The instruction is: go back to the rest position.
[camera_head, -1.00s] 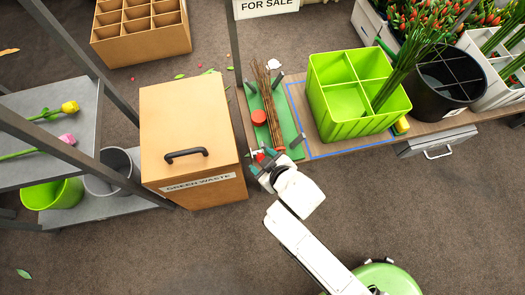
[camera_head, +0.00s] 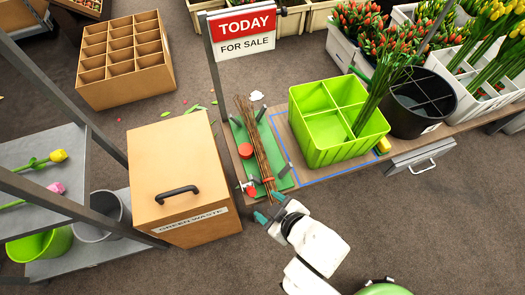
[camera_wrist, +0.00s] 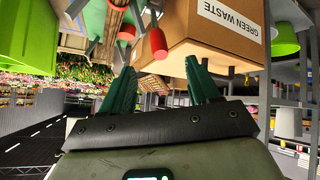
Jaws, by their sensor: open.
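My gripper (camera_head: 267,207) is open and empty, just off the front edge of the green mat (camera_head: 284,183) on the bench. Its dark green fingers are spread apart in the wrist view (camera_wrist: 160,85), with nothing between them. A bundle of brown twigs (camera_head: 257,145) lies on the mat between small upright posts. A red round item (camera_head: 249,151) sits to its left. A small red-handled item (camera_head: 247,188) is at the bench's front edge near my gripper.
A green waste box (camera_head: 180,170) stands left of my gripper. A lime divided crate (camera_head: 335,130) with green stems and a black bucket (camera_head: 415,108) stand to the right. A shelf (camera_head: 45,160) with two tulips is at the left. Floor (camera_head: 450,230) is clear at the lower right.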

